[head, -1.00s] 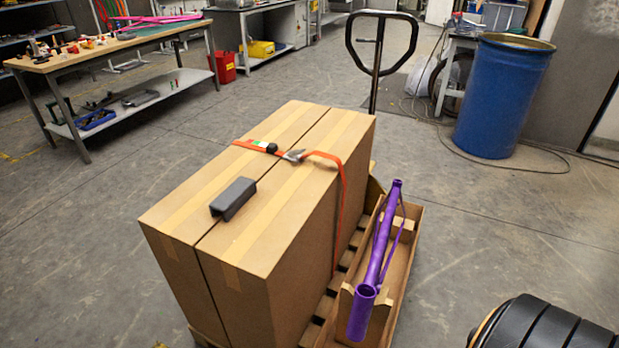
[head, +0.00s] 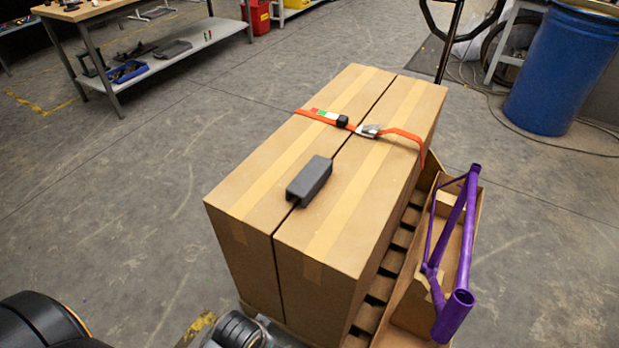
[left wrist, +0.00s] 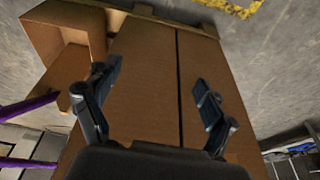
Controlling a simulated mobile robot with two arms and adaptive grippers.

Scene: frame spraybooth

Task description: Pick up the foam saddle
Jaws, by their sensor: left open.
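The foam saddle (head: 310,181) is a small dark grey block. It lies on top of two tall cardboard boxes (head: 345,235), across the seam between them near their close end. My left gripper (left wrist: 157,78) is open and empty in the left wrist view, with its two fingers spread in front of the cardboard faces. The saddle does not show in that view. In the head view, a part of my left arm shows at the bottom edge, close to the boxes' near end and clear of the saddle. My right gripper is in neither view.
An orange strap (head: 400,137) with a metal buckle crosses the boxes behind the saddle. A blue barrel (head: 560,75) and a workbench (head: 150,60) stand further back. The floor to the left is clear.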

